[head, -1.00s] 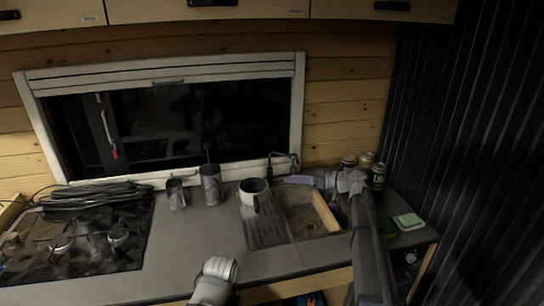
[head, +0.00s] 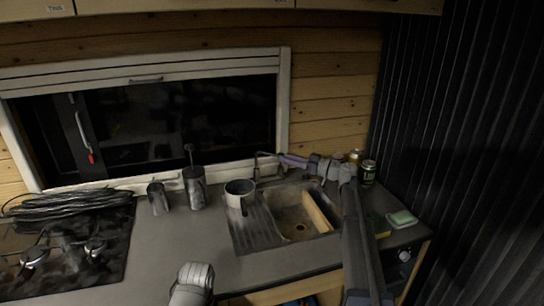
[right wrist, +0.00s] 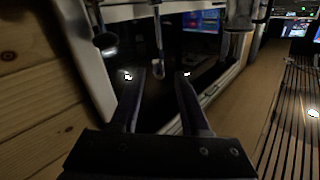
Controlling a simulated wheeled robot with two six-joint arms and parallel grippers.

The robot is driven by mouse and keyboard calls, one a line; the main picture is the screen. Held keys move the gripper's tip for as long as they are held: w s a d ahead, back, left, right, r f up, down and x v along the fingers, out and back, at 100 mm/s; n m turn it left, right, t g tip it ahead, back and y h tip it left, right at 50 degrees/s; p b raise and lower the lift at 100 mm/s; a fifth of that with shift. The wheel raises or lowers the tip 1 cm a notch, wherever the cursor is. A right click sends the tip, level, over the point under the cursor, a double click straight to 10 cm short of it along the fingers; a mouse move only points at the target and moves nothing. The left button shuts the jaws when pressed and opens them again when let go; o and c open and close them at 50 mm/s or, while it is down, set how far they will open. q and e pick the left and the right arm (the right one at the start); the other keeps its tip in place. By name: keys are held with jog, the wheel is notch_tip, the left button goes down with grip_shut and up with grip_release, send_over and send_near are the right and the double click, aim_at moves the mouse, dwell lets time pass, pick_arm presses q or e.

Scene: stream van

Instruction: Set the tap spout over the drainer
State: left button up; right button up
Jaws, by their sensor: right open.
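The tap (head: 257,163) stands behind the sink at its left back corner, a thin dark pipe. Its spout runs right toward my right gripper (head: 283,159), and its end is hard to make out there. The ridged drainer (head: 250,236) is the left part of the sink unit, with a white mug (head: 240,190) at its back. My right gripper is open beside the tap; in the right wrist view its fingers (right wrist: 158,76) are apart, with a slim metal rod, probably the tap, beyond the gap. No left gripper fingers show.
The sink bowl (head: 287,222) holds a wooden board (head: 317,212). A canister (head: 195,188) and a metal cup (head: 158,198) stand left of the mug. Cans (head: 368,173) and a sponge (head: 401,218) lie right. The front of the drainer is clear.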

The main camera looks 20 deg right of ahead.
aim_at(273, 155)
jog(key=x, duration=0.7)
grip_shut()
jog(key=shift+d, duration=0.1)
dwell(1.2)
